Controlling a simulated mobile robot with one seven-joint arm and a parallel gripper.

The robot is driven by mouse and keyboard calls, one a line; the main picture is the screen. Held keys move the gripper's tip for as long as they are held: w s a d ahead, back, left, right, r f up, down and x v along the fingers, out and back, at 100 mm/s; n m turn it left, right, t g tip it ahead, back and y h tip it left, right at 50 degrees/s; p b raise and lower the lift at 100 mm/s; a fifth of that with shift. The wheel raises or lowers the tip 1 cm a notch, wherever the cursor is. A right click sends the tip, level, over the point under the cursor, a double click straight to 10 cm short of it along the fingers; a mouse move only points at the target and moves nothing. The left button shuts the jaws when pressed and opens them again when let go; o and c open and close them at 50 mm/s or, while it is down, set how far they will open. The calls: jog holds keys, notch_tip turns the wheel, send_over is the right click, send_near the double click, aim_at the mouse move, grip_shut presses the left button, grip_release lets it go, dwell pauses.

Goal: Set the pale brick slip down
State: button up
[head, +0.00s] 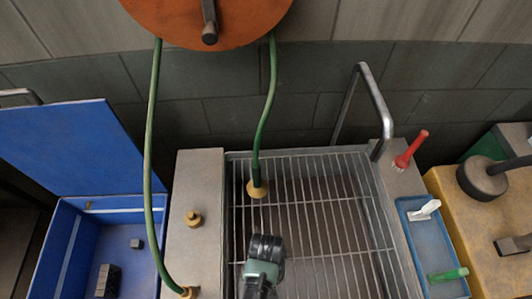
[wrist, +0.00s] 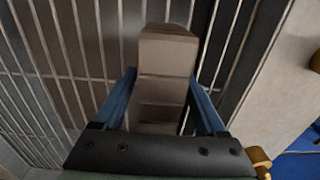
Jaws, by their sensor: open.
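The pale brick slip (wrist: 168,55) shows in the wrist view as a grey-brown block between the two blue fingers of my gripper (wrist: 161,82). The fingers stand open on either side of it; I cannot tell whether either one touches it. Metal grate bars (wrist: 75,50) lie behind and below the slip. Whether it rests on the bars cannot be made out. In the head view my gripper (head: 262,268) is over the front left part of the grate (head: 325,215), and the slip is hidden there.
An open blue box (head: 100,206) holding small dark blocks stands left. A green hose (head: 263,110) hangs down to the grate. A bent metal handle (head: 372,95) rises behind. A red-handled brush (head: 410,150) and a blue tray (head: 440,247) lie right. Most of the grate is clear.

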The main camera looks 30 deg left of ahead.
notch_tip(320, 180, up, 12)
jog(key=shift+f, duration=0.25)
jog(key=shift+w, duration=0.1)
jog(key=w+r+m+t+y, duration=0.2)
jog(key=w+r+t, duration=0.7)
jog(key=w+r, duration=1.15)
jog(key=w+d+r+m+t, duration=0.25)
jog(key=r+t, duration=0.35)
jog(key=r, duration=1.1)
jog(key=s+d+r+t, duration=0.2)
jog(key=s+r+t, duration=0.2)
jog(key=r, duration=0.6)
jog(key=s+d+r+m+t+h, duration=0.1)
jog(key=s+r+t, duration=0.3)
jog(key=r, duration=0.7)
jog(key=s+d+r+m+t+h, duration=0.1)
jog(key=s+d+r+t, duration=0.3)
jog(key=r, duration=0.7)
jog(key=shift+s+r, duration=0.2)
jog(key=shift+r, duration=0.05)
jog(key=shift+f, duration=0.15)
